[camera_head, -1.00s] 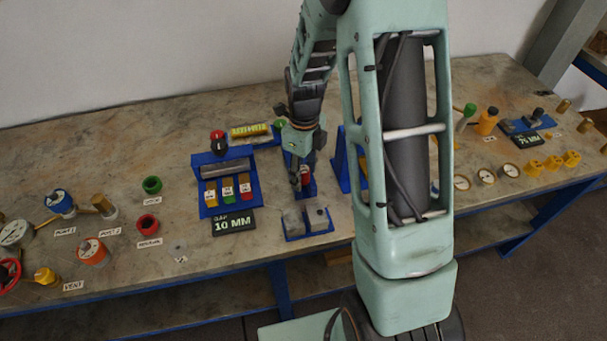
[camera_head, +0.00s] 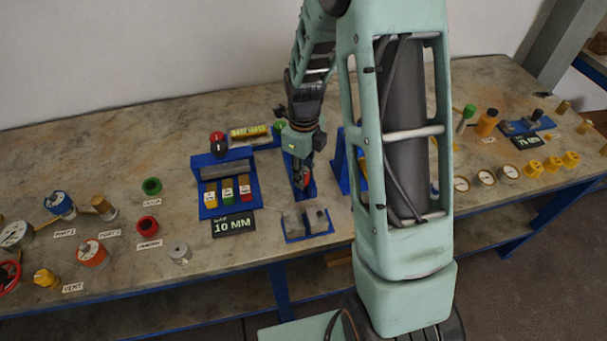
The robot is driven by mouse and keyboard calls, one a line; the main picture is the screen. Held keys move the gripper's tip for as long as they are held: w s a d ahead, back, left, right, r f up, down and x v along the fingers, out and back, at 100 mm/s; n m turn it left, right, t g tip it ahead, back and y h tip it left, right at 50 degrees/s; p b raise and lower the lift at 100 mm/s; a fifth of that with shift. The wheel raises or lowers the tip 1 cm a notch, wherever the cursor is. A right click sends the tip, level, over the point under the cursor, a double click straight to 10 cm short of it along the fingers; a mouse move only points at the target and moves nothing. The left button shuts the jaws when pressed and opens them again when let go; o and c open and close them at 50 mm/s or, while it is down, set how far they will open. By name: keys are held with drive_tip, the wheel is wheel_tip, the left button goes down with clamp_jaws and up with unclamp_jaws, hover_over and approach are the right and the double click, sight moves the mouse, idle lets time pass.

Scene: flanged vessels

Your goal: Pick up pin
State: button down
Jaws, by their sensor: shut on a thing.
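My gripper (camera_head: 302,184) points down over a blue stand (camera_head: 310,188) near the middle of the bench. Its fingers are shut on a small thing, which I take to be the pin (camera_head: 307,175). A red patch of it shows beside the fingers; the rest is hidden by the gripper. I cannot tell whether it is clear of the stand or still in it.
In front of the gripper is a blue tray with grey blocks (camera_head: 294,222). Left are a blue rack with coloured blocks (camera_head: 228,191) and a 10 MM plate (camera_head: 233,224). A blue upright (camera_head: 342,170) stands close right, partly behind my arm.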

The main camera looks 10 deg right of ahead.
wheel_tip(320, 180, up, 3)
drive_tip(key=shift+f, duration=0.2)
drive_tip(key=s+a+r, duration=0.8)
drive_tip(key=s+r, duration=0.2)
drive_tip(key=s, duration=0.1)
drive_tip(key=w+d+f+n, duration=0.2)
drive_tip(key=w+n, duration=0.1)
drive_tip(key=n, duration=0.5)
drive_tip(key=w+d+f+n, duration=0.2)
drive_tip(key=w+n, duration=0.1)
drive_tip(key=n, duration=0.4)
drive_tip(key=w+d+f+n, duration=0.2)
drive_tip(key=w+n, duration=0.1)
drive_tip(key=n, duration=0.5)
drive_tip(key=shift+d+f+n+b, duration=0.3)
drive_tip(key=shift+d+b, duration=0.1)
drive_tip(key=n, duration=0.1)
drive_tip(key=w+d+f+n, duration=0.1)
drive_tip(key=n, duration=0.1)
